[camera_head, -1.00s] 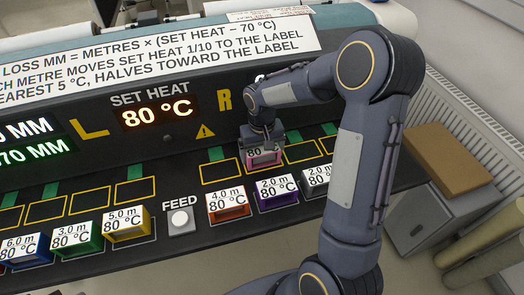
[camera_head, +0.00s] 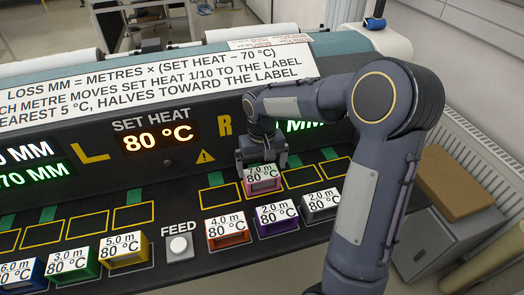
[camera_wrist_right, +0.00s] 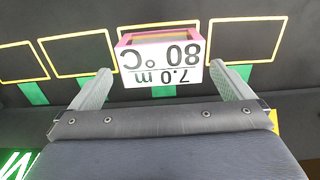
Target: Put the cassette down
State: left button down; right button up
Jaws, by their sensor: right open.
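The pink cassette (camera_head: 263,179), labelled 7.0 m 80 °C, sits on the dark shelf in the upper row of yellow outlines, right of the SET HEAT display. My right gripper (camera_head: 262,158) is just above and behind it, with its fingers apart. In the right wrist view the cassette (camera_wrist_right: 163,62) stands between and beyond the spread fingertips (camera_wrist_right: 163,82), with gaps on both sides. Its label appears upside down there. My left gripper is not in view.
Empty yellow outlines (camera_head: 219,197) flank the cassette. A front row holds an orange cassette (camera_head: 227,229), a purple one (camera_head: 276,217), a grey one (camera_head: 320,203) and several others at left. The FEED button (camera_head: 178,244) lies between. A brown box (camera_head: 452,183) is at right.

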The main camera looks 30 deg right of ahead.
aim_at(262, 173)
notch_tip(262, 173, up, 6)
jog(key=r, duration=0.1)
jog(key=s+a+r+t+y, duration=0.2)
jog(key=s+r, duration=0.1)
jog(key=s, duration=0.8)
jog(key=s+a+f+t+y, duration=0.1)
jog(key=s+a, duration=0.1)
jog(key=s, duration=0.3)
jog(key=s+a+f+n+t, duration=0.1)
jog(key=s+a+t, duration=0.1)
jog(key=s, duration=0.4)
jog(key=shift+a+f+t+y, duration=0.3)
jog(key=shift+a+y, duration=0.1)
jog(key=shift+a, duration=0.25)
